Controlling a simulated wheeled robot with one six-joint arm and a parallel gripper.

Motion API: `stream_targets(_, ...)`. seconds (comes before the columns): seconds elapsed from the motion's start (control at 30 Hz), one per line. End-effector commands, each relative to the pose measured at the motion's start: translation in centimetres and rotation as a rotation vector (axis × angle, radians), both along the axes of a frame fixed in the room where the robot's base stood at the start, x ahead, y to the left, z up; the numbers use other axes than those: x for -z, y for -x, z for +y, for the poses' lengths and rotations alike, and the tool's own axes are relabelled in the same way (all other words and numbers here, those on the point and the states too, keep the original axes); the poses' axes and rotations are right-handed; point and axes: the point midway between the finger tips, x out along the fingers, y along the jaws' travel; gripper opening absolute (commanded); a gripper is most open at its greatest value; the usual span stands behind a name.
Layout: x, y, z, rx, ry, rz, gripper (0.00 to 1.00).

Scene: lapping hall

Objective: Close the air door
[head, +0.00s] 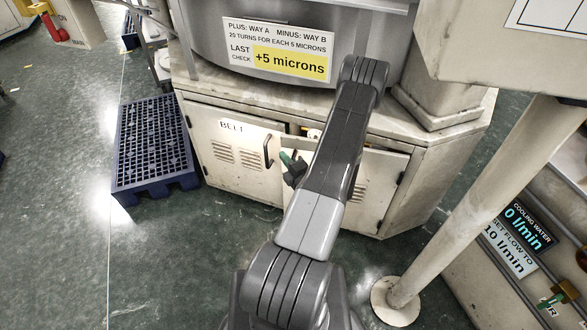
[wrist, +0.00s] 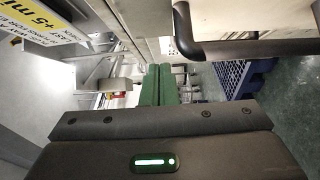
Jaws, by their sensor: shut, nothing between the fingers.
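The machine's base cabinet shows two pale doors in the head view. The left door (head: 235,150) is marked BELT and sits flush. The right door (head: 375,180), probably the air door, stands ajar, with its left edge out and a dark gap along its top. My arm covers its middle and any label. My gripper (head: 287,158) is shut and empty, its green fingers by the door's free edge, right of the BELT door's handle (head: 267,150). In the wrist view the shut green fingers (wrist: 158,85) point past a dark bar handle (wrist: 245,48); which door bears it I cannot tell.
A blue pallet (head: 150,135) lies on the floor left of the cabinet. A pale post (head: 465,215) with a round foot stands at right, near a cooling water panel (head: 525,228). The floor in front of the BELT door is clear.

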Motion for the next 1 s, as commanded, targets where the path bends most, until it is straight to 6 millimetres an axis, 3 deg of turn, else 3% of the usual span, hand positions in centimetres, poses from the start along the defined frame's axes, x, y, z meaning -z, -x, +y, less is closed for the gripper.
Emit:
stream_targets(0.23, 0.0, -3.0, -1.1, 0.003, 0.002, -0.002, 0.00)
stream_targets(0.73, 0.1, -3.9, -1.4, 0.002, 0.003, -0.001, 0.00)
stream_targets(1.0, 0.2, -8.4, -2.6, 0.001, 0.004, -0.005, 0.00)
